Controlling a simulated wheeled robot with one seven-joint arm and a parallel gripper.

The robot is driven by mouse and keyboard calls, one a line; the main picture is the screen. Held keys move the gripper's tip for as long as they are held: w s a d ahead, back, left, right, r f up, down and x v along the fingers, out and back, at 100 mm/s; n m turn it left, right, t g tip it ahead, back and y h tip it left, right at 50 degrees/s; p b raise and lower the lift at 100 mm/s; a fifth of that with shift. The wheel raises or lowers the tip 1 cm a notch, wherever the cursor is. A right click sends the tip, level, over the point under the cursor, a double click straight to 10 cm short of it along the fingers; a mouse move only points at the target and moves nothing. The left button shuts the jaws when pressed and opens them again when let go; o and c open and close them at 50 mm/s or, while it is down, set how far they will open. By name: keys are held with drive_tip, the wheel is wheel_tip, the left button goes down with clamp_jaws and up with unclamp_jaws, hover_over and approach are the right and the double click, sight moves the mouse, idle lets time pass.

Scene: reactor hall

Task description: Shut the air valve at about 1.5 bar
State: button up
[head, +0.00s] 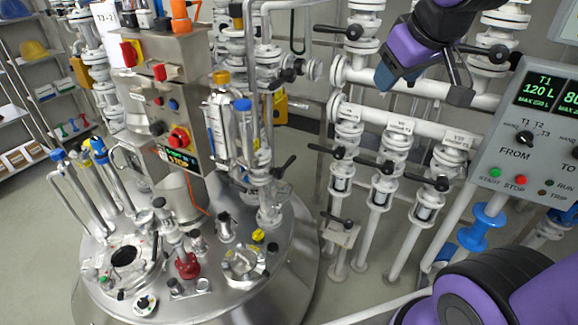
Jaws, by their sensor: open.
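My gripper (424,84) is at the upper right, open and empty, with its two dark fingers apart in front of the white pipe manifold (415,127). Several valves with black levers hang from this manifold, such as the left one (344,153), the middle one (383,168) and the right one (427,182). Their white tags are too small to read surely. I cannot tell which valve is the air valve. No pressure reading is legible.
The steel reactor vessel lid (215,290) at left carries pipes, a red handwheel (187,265) and a control box (165,95). A transfer panel (530,130) stands at right. Shelves (30,75) with helmets are at far left. Floor (300,190) shows between vessel and manifold.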

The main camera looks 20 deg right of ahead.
sight(292, 162)
drive_tip(key=w+d+f+n+t, duration=0.15)
drive_tip(key=w+f+n, duration=0.3)
drive_tip(key=w, duration=0.85)
drive_tip(key=w+d+f+n+t, duration=0.1)
drive_tip(key=w+f+n+t, duration=0.3)
drive_tip(key=w, duration=1)
drive_tip(key=w+f+n+y, duration=0.1)
drive_tip(key=w+f+n, duration=0.1)
drive_tip(key=w+f, duration=0.45)
drive_tip(key=w+f+n+y, duration=0.1)
drive_tip(key=w+f+n, duration=0.25)
drive_tip(key=f, duration=0.55)
drive_tip(key=w+a+f+n+t+y, duration=0.1)
drive_tip(key=a+f+n+y, duration=0.15)
drive_tip(key=f, duration=1.05)
drive_tip(key=a+f+n+t+y, duration=0.15)
drive_tip(key=f+n, duration=0.25)
drive_tip(key=f, duration=0.9)
drive_tip(key=x, duration=1)
drive_tip(key=shift+w+d+f, duration=0.2)
drive_tip(key=shift+w+f, duration=0.05)
drive_tip(key=shift+w, duration=0.05)
drive_tip(key=shift+n, duration=0.25)
clamp_jaws()
